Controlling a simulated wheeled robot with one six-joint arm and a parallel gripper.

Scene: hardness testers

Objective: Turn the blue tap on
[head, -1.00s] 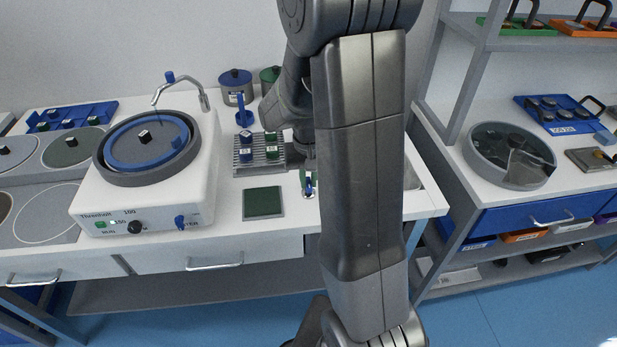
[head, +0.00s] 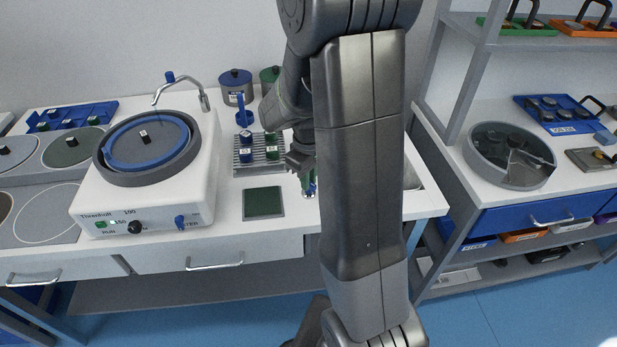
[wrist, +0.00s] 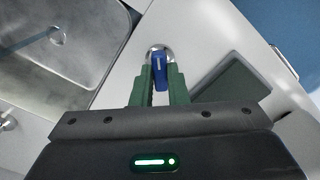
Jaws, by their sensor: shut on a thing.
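The blue tap (wrist: 158,70) is a small blue lever on a round chrome base at the counter edge near a sink. My gripper (wrist: 157,82) has green fingers, one on each side of the lever, and is shut on it. In the head view my arm hides most of this spot. Only a bit of the blue tap (head: 311,189) and the green fingers of my gripper (head: 306,182) show left of the arm.
The steel sink (wrist: 65,50) lies left of the tap in the wrist view. A dark green pad (head: 264,203) lies left of my gripper. A rack (head: 243,167) with blue and green blocks stands behind it. A polishing machine (head: 200,180) stands further left.

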